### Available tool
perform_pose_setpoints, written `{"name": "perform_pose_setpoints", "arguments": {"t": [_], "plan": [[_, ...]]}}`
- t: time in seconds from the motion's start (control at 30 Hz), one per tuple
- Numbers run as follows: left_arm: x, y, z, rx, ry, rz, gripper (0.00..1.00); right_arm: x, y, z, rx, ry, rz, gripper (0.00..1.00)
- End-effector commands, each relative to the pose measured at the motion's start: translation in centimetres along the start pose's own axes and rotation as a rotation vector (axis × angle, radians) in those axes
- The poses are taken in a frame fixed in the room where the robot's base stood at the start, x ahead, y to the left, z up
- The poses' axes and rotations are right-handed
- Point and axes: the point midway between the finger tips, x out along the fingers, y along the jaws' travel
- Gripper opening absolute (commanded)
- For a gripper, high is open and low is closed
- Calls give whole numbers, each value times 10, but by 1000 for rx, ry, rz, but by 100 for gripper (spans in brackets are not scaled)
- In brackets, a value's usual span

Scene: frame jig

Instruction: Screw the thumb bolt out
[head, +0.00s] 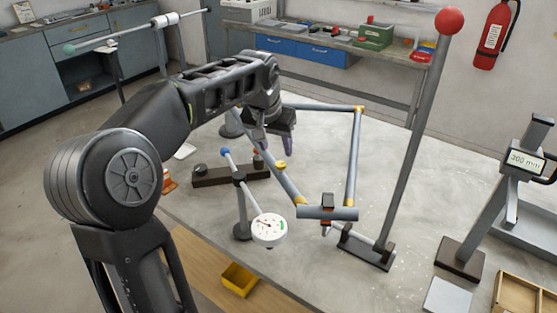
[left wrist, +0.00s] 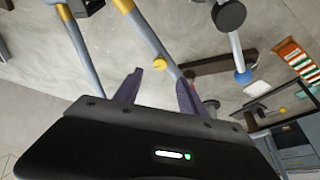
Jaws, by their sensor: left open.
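A frame of grey tubes with yellow joints (head: 359,109) stands over the grey table. A small yellow knob (head: 281,165), which looks like the thumb bolt, sits on its left tube; the left wrist view also shows this knob (left wrist: 160,62) on the tube. My left gripper (head: 271,147) is above and to the left of the knob, its two fingers apart and empty. In the left wrist view the fingertips (left wrist: 160,80) point toward the tube, with the knob just beyond the gap. I cannot tell how deep the bolt sits. My right gripper is not in view.
A dial gauge (head: 268,229) on a stand and a dark block (head: 229,176) are close to the frame's left. A tall grey post with a red ball (head: 449,20) rises at the right. A 300 mm readout stand (head: 527,160) is farther right. A yellow bin (head: 240,279) is in front.

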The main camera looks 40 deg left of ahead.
Motion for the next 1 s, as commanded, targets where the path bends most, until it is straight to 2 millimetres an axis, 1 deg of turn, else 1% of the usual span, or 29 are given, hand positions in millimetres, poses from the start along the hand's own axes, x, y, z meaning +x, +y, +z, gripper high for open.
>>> {"name": "perform_pose_setpoints", "arguments": {"t": [0.17,0.4,0.5,0.6,0.83,1.0], "plan": [[22,0,2,-1,-6,1,48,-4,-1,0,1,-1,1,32],[58,0,1,-1,-5,1,48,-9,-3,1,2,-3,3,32],[68,0,1,0,-4,1,48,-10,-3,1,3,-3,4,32],[72,0,1,-1,-3,1,48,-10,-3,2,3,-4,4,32],[72,0,1,-1,-2,0,48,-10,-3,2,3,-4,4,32],[72,0,1,-1,-2,0,34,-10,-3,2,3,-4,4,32]]}}
